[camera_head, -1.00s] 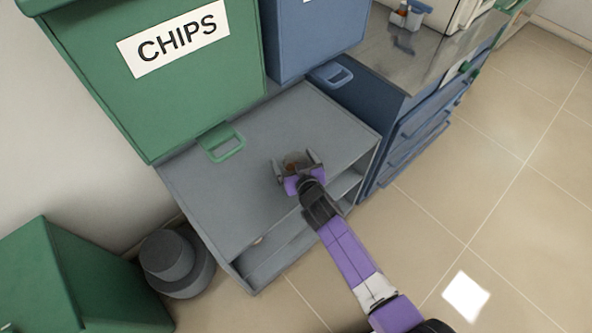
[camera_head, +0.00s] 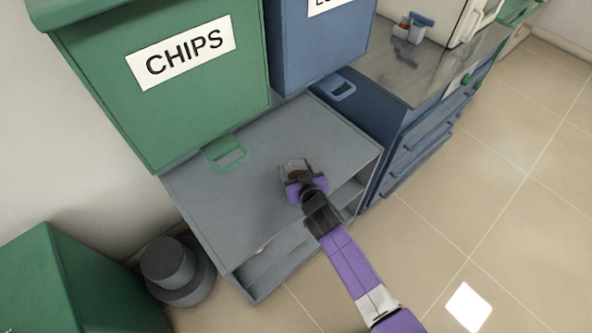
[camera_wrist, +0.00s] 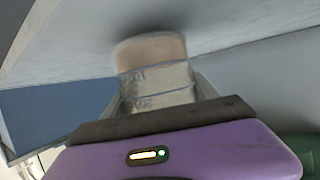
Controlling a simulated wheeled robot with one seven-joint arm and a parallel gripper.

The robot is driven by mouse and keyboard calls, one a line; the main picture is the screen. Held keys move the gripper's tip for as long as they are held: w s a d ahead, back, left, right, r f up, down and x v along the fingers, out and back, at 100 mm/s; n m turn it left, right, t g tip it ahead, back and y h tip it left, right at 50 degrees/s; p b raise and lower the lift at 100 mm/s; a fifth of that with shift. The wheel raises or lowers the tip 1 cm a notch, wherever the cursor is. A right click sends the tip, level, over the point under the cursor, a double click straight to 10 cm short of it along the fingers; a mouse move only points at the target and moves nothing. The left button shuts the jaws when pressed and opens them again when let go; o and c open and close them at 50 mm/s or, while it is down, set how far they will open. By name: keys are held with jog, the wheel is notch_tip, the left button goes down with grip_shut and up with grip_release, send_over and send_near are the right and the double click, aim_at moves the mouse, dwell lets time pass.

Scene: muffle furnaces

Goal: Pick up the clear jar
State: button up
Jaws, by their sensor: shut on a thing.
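The clear jar (camera_head: 293,168) stands on the grey cabinet top, with something brown inside it. In the wrist view the jar (camera_wrist: 155,78) shows pale, with faint blue markings and a tan band at its far end. My gripper (camera_head: 299,173) is at the jar and shut on it; in the wrist view the gripper (camera_wrist: 160,110) has its jaws at both sides of the jar. The jar's lower part is partly hidden by my gripper, and I cannot tell whether it is touching the cabinet top.
The grey cabinet (camera_head: 225,200) has open shelves at its front. A green CHIPS bin (camera_head: 160,110) and a blue bin (camera_head: 315,45) stand behind. A blue drawer unit (camera_head: 400,140) is at the right. A dark round container (camera_head: 170,262) sits on the floor at left. The right floor is clear.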

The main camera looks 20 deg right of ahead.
notch_tip(320, 180, up, 19)
jog(key=p, duration=0.2)
jog(key=shift+f+p, duration=0.15)
jog(key=shift+p, duration=0.15)
